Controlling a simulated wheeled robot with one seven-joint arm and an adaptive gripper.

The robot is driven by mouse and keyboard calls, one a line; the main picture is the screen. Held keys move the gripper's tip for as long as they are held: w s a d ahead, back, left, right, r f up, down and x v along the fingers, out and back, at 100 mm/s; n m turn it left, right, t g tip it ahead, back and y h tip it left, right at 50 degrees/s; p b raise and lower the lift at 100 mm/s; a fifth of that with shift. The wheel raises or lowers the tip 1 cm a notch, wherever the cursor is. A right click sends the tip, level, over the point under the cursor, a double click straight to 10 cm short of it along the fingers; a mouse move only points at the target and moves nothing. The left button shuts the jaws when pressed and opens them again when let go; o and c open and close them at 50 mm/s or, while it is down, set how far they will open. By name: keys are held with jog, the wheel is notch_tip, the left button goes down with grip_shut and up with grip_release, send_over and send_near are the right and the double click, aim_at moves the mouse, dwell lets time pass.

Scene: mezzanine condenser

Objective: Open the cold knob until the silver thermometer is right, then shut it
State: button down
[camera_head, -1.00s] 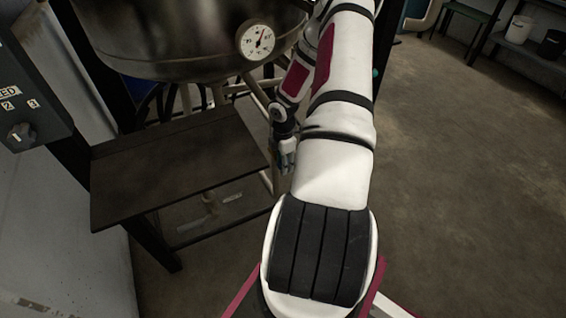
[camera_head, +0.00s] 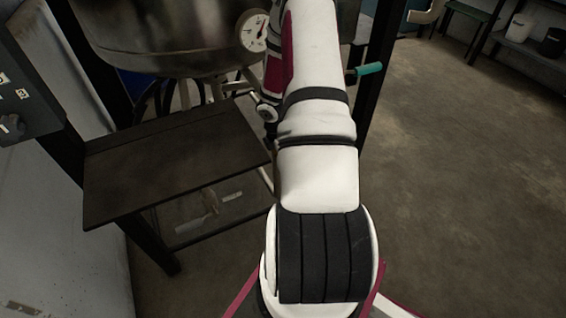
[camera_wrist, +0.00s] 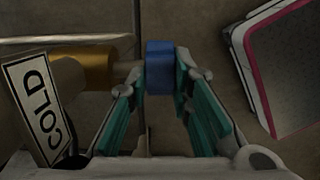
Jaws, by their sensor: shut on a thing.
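In the wrist view, my gripper (camera_wrist: 161,88) is shut on the blue cold knob (camera_wrist: 159,68), its teal-padded fingers on either side. The knob sits on a short stem from a brass fitting (camera_wrist: 98,68) on a pale pipe. A tilted white tag reading COLD (camera_wrist: 40,103) is beside the fitting at left. In the head view, a round white-faced dial thermometer with a silver rim (camera_head: 253,31) is on the metal vessel (camera_head: 170,38); its red needle points up and right, and its scale is too small to read. My arm hides the gripper and knob there.
A dark bench (camera_head: 175,160) stands below the vessel. A control box with a dial (camera_head: 25,100) is on the left wall. A teal-handled lever (camera_head: 368,69) sticks out right of my arm. The floor at right is clear, with a shelf (camera_head: 530,50) beyond.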

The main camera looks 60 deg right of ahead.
jog(key=shift+a+f+h+b, duration=0.15)
jog(key=shift+f+h+b, duration=0.15)
jog(key=shift+b, duration=0.5)
jog(key=shift+r+g+b, duration=0.2)
jog(key=shift+g+b, duration=0.1)
jog(key=shift+b, duration=0.1)
jog(key=c, duration=1.4)
grip_release()
jog(key=shift+c, duration=0.2)
jog(key=v, duration=1.2)
jog(key=shift+a, duration=0.2)
